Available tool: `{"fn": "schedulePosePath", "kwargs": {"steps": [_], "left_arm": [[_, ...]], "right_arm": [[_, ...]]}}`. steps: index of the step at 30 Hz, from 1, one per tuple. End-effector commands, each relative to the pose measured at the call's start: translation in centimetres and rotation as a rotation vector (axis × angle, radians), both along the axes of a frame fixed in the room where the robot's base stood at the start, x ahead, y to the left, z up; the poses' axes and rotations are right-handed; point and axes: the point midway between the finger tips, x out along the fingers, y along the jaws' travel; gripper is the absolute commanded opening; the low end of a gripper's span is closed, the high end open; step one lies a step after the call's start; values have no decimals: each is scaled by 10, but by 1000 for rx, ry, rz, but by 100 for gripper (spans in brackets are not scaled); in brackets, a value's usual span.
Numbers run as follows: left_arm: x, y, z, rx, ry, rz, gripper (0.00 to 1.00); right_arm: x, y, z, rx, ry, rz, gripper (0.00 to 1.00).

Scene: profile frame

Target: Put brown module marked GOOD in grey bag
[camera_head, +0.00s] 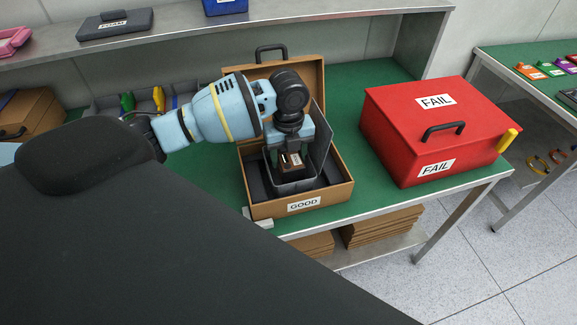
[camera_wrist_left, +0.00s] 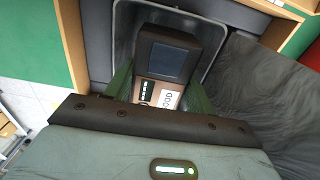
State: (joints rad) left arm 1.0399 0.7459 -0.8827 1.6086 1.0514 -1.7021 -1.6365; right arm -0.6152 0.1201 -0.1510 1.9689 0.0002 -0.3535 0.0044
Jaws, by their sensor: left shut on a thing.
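The brown module (camera_wrist_left: 155,92) has a dark screen and a white label reading GOOD. In the head view the module (camera_head: 291,162) hangs upright below my left gripper (camera_head: 289,152), which is shut on it. The module is over or partly within the mouth of the grey bag (camera_head: 321,140), whose pale rim surrounds it. The grey bag (camera_wrist_left: 122,30) also shows behind the module in the left wrist view. The bag sits in an open brown case (camera_head: 258,209) labelled GOOD. I cannot tell whether the module touches the bag's bottom. My right gripper is not in view.
A shut red case (camera_head: 400,140) marked FAIL stands to the right on the green bench (camera_head: 345,115). The brown case's raised lid (camera_head: 312,72) is behind my gripper. A grey bin with coloured tools (camera_head: 105,108) is at left. A shelf (camera_head: 300,13) runs above.

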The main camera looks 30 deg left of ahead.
Motion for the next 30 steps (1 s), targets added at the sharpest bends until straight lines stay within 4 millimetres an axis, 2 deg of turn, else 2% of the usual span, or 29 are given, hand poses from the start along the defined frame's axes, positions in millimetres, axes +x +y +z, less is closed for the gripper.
{"fn": "schedulePosePath", "kwargs": {"steps": [3,8,22,23,24,25,30], "left_arm": [[-2,0,-22,2,7,-1,26],[-1,0,-40,1,3,1,26],[-1,0,-47,1,2,0,26],[-1,0,-47,1,3,0,56],[-1,0,-47,1,2,0,61],[-1,0,-47,1,2,0,63],[-1,0,-47,1,2,0,63]], "right_arm": [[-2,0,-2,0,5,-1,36],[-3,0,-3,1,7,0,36],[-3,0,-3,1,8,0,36],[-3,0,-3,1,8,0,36],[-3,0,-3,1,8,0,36],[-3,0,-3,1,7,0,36],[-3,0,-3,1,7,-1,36]]}}
